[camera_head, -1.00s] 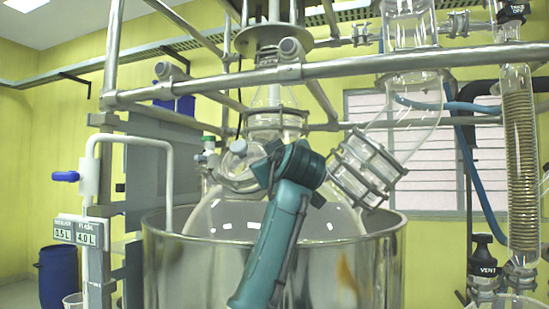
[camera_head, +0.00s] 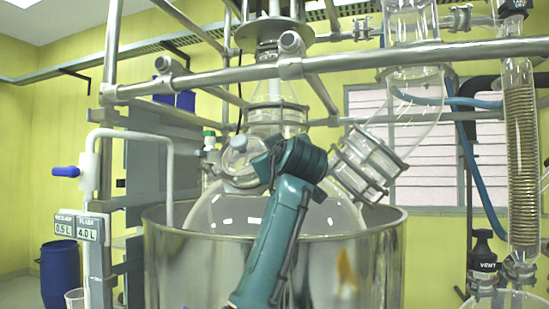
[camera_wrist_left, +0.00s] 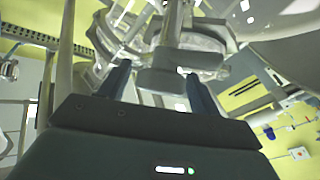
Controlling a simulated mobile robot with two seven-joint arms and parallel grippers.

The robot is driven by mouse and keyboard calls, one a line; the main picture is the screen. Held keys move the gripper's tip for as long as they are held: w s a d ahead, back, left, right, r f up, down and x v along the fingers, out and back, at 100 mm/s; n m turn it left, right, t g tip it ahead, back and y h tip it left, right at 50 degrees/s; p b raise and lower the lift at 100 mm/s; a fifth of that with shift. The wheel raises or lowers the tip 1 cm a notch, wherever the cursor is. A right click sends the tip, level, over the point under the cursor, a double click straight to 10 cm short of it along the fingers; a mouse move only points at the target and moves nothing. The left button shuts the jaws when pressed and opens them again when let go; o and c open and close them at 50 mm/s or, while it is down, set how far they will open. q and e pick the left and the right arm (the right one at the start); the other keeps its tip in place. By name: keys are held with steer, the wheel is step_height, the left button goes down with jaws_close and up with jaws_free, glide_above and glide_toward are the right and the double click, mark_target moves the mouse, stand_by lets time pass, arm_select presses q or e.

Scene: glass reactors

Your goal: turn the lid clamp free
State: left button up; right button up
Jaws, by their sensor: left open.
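The glass reactor flask (camera_head: 215,212) sits in a steel bath. On its upper left is a side port with a round clear lid (camera_head: 236,160) and a pale ring clamp around it. My left gripper (camera_wrist_left: 157,80) is open in the left wrist view, with a dark finger on each side of a grey block-like part (camera_wrist_left: 166,72), which looks like part of the lid clamp. I cannot tell whether the fingers touch it. In the head view my teal left arm reaches up to the clamp and its wrist hides the fingers. My right gripper is not in view.
The steel bath (camera_head: 190,270) surrounds the flask. Horizontal metal rails (camera_head: 400,58) cross above it. A glass condenser (camera_head: 521,150) stands at right, and a second clamped joint (camera_head: 365,165) is close to the right of my wrist. A blue barrel (camera_head: 58,275) stands at far left.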

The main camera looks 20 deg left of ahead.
arm_select(q)
steer(key=b+v, duration=0.3)
steer(key=v, duration=1)
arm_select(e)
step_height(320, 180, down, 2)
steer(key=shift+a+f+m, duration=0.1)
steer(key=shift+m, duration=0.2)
arm_select(q)
steer(key=shift+a, duration=0.1)
